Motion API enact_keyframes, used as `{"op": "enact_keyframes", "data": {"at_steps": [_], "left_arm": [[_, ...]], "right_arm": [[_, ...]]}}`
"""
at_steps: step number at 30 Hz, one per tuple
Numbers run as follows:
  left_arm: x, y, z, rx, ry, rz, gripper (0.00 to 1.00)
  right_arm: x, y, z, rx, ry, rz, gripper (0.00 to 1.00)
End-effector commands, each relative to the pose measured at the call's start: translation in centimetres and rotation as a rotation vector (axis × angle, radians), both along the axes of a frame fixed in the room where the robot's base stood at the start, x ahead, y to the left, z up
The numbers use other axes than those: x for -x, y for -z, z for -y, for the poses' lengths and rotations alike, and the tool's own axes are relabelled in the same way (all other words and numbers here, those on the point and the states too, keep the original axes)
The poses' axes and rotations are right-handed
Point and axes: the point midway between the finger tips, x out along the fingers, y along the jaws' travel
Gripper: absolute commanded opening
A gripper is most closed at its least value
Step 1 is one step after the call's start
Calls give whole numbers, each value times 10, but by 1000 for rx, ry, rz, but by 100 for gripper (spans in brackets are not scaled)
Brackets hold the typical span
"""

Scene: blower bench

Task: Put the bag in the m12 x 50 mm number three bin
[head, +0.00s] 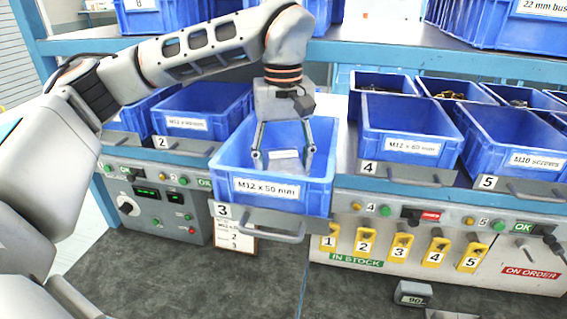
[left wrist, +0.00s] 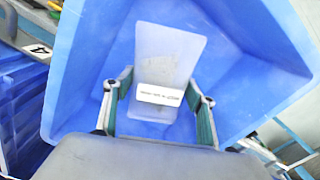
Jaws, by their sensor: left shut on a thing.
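The bag is a pale, translucent pouch with a small printed label; it shows in the left wrist view (left wrist: 168,50) and between my fingers in the head view (head: 285,155). My left gripper (head: 283,160) is shut on the bag and points down inside the blue bin (head: 268,189) labelled M12 x 50 mm, above the plate numbered 3. In the left wrist view the left gripper (left wrist: 158,105) has a finger on each side of the bag, with the bin's blue walls around. Whether the bag touches the bin floor cannot be told. My right gripper is not in view.
Bin 3 sits forward of its neighbours on a tray with a grey handle (head: 275,232). A blue bin at position 2 (head: 190,125) stands left; bins at 4 (head: 408,146) and 5 (head: 520,164) stand right. A blue shelf beam (head: 430,62) runs behind my arm. Yellow numbered tags (head: 400,247) hang below.

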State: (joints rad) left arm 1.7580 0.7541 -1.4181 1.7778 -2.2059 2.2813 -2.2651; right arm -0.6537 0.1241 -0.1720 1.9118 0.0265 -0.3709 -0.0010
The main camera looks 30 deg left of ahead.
Motion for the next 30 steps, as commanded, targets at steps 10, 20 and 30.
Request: {"op": "enact_keyframes", "data": {"at_steps": [10, 20, 30], "left_arm": [[0, 3, 0, -1, 0, -1, 73], [0, 2, 0, 0, 0, 0, 73], [-1, -41, 0, -1, -1, 4, 73]], "right_arm": [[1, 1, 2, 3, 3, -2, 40], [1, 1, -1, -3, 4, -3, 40], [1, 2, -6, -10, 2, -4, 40]]}}
